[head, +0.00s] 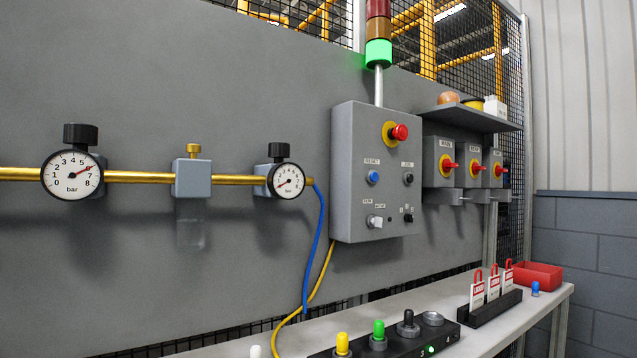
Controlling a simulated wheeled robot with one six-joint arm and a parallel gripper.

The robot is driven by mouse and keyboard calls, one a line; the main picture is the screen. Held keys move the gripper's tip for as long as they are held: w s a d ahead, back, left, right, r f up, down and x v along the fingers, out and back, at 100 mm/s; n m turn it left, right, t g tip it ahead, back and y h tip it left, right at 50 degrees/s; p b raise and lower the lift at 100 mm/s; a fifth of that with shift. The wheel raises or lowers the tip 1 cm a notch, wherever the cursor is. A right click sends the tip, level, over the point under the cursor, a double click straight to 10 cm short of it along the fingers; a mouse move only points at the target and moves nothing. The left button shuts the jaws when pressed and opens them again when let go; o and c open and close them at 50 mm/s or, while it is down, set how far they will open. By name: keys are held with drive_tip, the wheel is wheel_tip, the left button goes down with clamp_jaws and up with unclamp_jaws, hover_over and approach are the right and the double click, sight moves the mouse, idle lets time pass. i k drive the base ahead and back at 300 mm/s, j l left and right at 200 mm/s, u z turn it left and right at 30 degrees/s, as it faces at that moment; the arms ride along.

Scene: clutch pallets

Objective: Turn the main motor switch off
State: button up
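Three grey switch boxes hang side by side on the wall panel at the right, under a shelf: a left one (431,178), a middle one (463,180) and a right one (491,181). Each has a red rotary handle on a yellow disc, with a small label above it. The labels are too small to read, so I cannot tell which box is the main motor switch. The handles look roughly sideways, but the slanted view hides their exact positions. No padlock shows on them. My gripper is not in view.
A grey control box (350,220) with a red emergency button (399,132) stands out left of the switches. A signal tower (378,52) glows green. A shelf (470,118) overhangs the switches. Below, a bench (540,300) holds red lockout tags (493,282) and a red tray (537,275).

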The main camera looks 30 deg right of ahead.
sight(447, 165)
drive_tip(key=k+z, duration=0.1)
drive_tip(key=z, duration=0.3)
drive_tip(key=k+j+z, duration=0.1)
drive_tip(key=z, duration=0.75)
drive_tip(key=k, duration=0.05)
